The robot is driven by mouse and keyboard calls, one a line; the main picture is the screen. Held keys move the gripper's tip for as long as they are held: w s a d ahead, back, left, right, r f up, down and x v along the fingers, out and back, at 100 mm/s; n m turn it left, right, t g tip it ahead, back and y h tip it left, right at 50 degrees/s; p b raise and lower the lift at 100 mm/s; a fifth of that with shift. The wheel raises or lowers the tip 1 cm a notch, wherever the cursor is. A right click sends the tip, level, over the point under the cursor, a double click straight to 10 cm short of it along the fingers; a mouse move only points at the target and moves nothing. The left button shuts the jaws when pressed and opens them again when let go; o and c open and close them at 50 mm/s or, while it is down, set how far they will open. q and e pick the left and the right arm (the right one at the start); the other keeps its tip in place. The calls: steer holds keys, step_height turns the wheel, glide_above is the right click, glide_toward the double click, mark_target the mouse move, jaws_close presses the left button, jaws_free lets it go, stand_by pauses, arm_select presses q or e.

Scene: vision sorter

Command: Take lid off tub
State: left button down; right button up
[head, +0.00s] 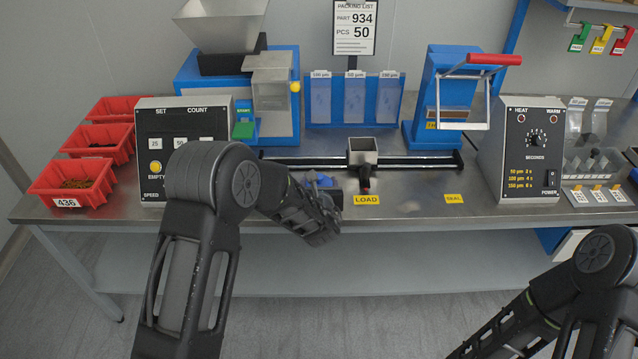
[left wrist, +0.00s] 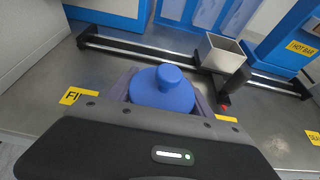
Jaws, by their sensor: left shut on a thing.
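A round blue lid with a knob on top (left wrist: 166,92) sits between the fingers of my left gripper (left wrist: 160,100) in the left wrist view. The gripper is shut on it. In the head view the left gripper (head: 322,194) is low over the front of the bench, left of the LOAD label, and a bit of blue (head: 320,180) shows at its fingers. The tub itself is hidden below the lid and gripper, so I cannot tell whether the lid still touches it. My right arm is at the lower right, its gripper out of frame.
A rail (head: 420,161) carrying a square metal funnel (head: 363,152) runs just behind the gripper. A control box (head: 186,120) and red bins (head: 72,186) stand left. A heat-timer box (head: 519,150) stands right. The bench front around the LOAD label (head: 367,200) is clear.

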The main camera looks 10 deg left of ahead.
arm_select(q)
steer(key=shift+f, duration=0.15)
steer(key=shift+f, duration=0.15)
steer(key=shift+c, duration=2.1)
jaws_free()
steer(key=shift+r, duration=0.3)
steer(key=b+v, duration=0.1)
steer(key=v, duration=1.1)
steer(key=shift+f, duration=0.15)
